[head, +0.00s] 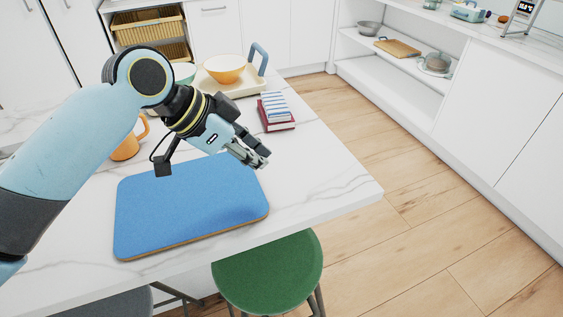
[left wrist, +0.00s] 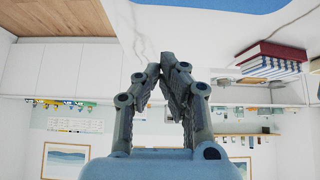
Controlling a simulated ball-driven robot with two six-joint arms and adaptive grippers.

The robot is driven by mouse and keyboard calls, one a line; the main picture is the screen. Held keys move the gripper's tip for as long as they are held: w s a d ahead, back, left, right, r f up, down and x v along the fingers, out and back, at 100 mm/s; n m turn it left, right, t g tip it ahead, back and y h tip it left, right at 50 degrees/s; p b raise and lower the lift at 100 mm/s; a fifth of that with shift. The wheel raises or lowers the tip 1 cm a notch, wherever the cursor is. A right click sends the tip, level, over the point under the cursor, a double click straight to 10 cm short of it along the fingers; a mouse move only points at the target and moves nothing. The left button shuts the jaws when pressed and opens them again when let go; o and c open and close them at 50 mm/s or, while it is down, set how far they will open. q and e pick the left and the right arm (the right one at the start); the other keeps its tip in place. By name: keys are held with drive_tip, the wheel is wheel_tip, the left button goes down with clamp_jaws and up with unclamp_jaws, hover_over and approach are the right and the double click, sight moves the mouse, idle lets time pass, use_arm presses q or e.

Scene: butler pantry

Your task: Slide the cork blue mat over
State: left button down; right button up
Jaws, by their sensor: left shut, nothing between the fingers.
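The blue mat (head: 190,210) with a cork-coloured edge lies flat on the white marble-patterned counter, close to its front edge. Part of the mat also shows at the top of the left wrist view (left wrist: 210,4). My left gripper (head: 259,162) is shut and empty. In the head view its fingertips are over the mat's back right corner; I cannot tell whether they touch it. In the left wrist view the fingers (left wrist: 165,68) come together with nothing between them. My right gripper is not in view.
Books (head: 276,113) lie behind the mat, near a tray (head: 239,91) with an orange bowl (head: 225,68). An orange mug (head: 127,147) stands at the back left. A green stool (head: 268,270) is below the front edge. Counter (head: 330,185) right of the mat is clear.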

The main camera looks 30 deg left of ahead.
use_arm(q)
drive_tip(key=x, duration=0.3)
drive_tip(key=shift+w+d, duration=0.2)
drive_tip(key=x, duration=0.6)
drive_tip(key=shift+w+d+f, duration=0.1)
drive_tip(key=shift+w+f, duration=0.05)
drive_tip(key=shift+f, duration=0.15)
drive_tip(key=shift+s+a+r+p, duration=0.15)
drive_tip(key=shift+s+a+p, duration=0.65)
drive_tip(key=shift+s+a, duration=0.45)
drive_tip(key=shift+s, duration=0.05)
drive_tip(key=shift+s+a, duration=0.15)
drive_tip(key=shift+s, duration=0.05)
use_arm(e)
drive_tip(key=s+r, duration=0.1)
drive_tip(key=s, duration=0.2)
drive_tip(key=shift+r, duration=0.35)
